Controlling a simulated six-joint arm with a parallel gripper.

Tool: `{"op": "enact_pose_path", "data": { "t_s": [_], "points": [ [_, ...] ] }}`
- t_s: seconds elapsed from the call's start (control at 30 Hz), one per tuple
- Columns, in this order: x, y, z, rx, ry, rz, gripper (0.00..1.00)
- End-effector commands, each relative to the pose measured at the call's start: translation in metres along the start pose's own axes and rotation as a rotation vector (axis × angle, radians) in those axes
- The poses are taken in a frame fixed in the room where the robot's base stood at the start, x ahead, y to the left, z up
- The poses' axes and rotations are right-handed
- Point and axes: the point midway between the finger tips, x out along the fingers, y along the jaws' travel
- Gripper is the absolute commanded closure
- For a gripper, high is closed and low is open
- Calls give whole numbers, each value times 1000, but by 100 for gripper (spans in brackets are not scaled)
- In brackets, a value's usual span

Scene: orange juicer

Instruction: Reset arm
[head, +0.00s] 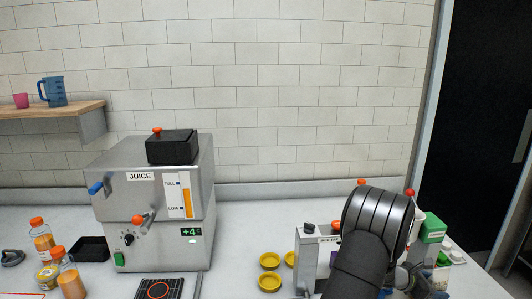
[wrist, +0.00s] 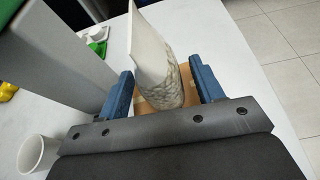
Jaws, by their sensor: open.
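My gripper (wrist: 163,84) is open in the wrist view, with one blue finger on each side. A pale, upright piece with a mottled grey lower part (wrist: 166,70) shows between the fingers; I cannot tell what it is or whether it touches them. A tan surface lies under it. In the head view my dark arm stands at the right and hides most of the gripper. The steel juicer (head: 150,205) marked JUICE stands at the left, with a black box (head: 172,147) on top.
A steel box (head: 310,255) with a partly hidden label stands beside my arm. Yellow dishes (head: 269,281) lie left of it. A white cup (wrist: 38,153) stands at lower left in the wrist view. Bottles (head: 42,236) stand at far left.

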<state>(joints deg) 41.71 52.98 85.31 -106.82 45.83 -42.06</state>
Motion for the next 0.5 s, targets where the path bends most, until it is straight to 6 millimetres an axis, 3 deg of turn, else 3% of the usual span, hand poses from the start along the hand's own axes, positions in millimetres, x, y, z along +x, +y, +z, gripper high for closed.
{"op": "enact_pose_path", "data": {
  "t_s": [0.23,0.5],
  "points": [
    [-17,1,40,3,-1,1,39],
    [-19,-22,53,0,0,0,39]
  ]
}}
